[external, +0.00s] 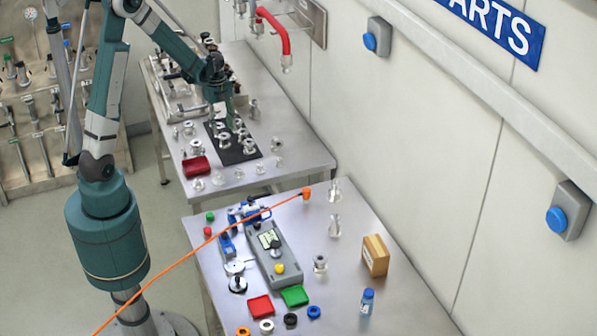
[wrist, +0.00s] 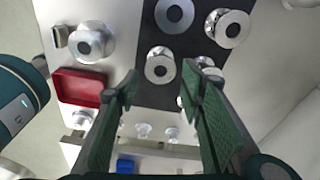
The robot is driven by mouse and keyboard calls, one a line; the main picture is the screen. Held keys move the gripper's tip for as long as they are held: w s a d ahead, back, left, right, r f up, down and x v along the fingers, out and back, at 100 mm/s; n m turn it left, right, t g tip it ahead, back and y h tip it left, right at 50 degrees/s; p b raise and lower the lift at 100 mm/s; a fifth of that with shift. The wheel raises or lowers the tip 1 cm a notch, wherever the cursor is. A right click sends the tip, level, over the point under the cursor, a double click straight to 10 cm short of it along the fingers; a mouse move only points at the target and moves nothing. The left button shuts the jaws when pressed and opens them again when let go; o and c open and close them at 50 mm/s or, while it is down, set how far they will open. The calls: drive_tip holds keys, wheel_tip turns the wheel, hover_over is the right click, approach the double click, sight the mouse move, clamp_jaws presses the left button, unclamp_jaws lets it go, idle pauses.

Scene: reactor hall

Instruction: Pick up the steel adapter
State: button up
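Several steel flanged fittings stand on a black mat (external: 228,158) on the far table; I cannot tell which is the steel adapter. In the wrist view, one round fitting (wrist: 160,65) shows between and beyond my fingertips. Another fitting (wrist: 227,27) stands at the upper right, and a wide disc-like one (wrist: 173,14) at the top. One more (wrist: 205,63) is partly hidden behind the right finger. My gripper (wrist: 161,82) is open, its green fingers apart with nothing held. In the external view my gripper (external: 230,112) points down over the mat.
A red tray (wrist: 82,86) lies left of the black mat (wrist: 150,93), with a large steel fitting (wrist: 91,42) on bare metal above it. Clear fittings (external: 219,179) stand near the table's front edge. The near table holds a grey device (external: 270,252) and an orange cable (external: 200,245).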

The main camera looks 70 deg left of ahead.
sight(224, 135)
drive_tip(key=shift+f, duration=0.1)
drive_tip(key=shift+d+f, duration=0.2)
drive_tip(key=shift+f, duration=2.25)
drive_tip(key=shift+c, duration=0.6)
drive_tip(key=c, duration=0.6)
